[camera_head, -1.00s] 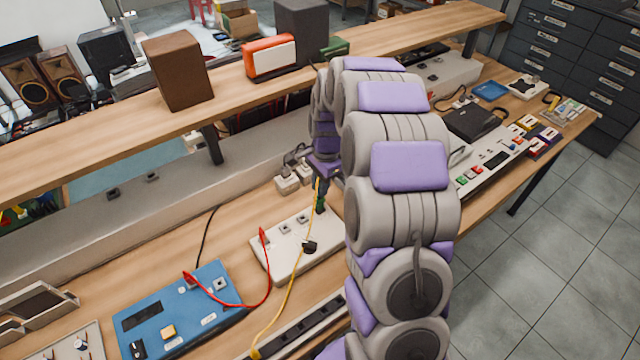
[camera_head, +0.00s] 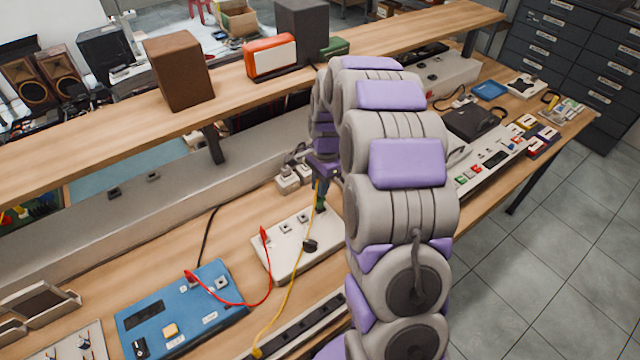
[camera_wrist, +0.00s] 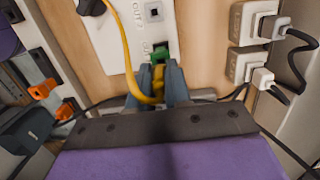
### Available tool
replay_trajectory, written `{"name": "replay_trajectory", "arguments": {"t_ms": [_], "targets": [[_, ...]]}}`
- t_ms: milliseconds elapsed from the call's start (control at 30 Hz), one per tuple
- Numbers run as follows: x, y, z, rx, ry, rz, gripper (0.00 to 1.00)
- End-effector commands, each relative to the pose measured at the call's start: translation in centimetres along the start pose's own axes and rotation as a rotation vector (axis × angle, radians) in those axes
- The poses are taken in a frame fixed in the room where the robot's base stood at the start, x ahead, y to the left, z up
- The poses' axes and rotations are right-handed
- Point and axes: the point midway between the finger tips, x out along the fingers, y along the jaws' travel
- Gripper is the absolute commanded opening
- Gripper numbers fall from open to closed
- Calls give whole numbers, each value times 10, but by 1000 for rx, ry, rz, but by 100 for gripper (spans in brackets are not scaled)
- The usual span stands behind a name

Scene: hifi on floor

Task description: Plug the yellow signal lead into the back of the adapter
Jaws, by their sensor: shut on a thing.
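My gripper (camera_wrist: 158,88) is shut on the plug end of the yellow signal lead (camera_wrist: 129,52). The lead (camera_head: 291,284) loops from my fingers across the white box to the bench front. A small green piece, seemingly the adapter (camera_wrist: 160,55), stands at a socket of the white box (camera_wrist: 118,35), just beyond my fingertips. In the head view the green piece (camera_head: 321,204) is below my gripper (camera_head: 321,186). The yellow plug lines up closely with the green piece; whether it is inside or only close to it, I cannot tell.
A blue unit (camera_head: 185,308) with a red lead (camera_head: 268,285) running to the white box stands at left. White plug blocks (camera_head: 290,180) with dark cables are close behind my gripper. A power strip (camera_head: 305,328) lies in front. A shelf (camera_head: 110,140) runs above the bench.

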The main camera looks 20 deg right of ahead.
Motion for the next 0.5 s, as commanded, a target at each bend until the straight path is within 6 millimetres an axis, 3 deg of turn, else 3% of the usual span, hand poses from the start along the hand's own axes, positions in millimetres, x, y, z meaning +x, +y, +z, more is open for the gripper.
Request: {"name": "replay_trajectory", "arguments": {"t_ms": [500], "targets": [[4, 0, 0, 0, -1, 1, 0]]}}
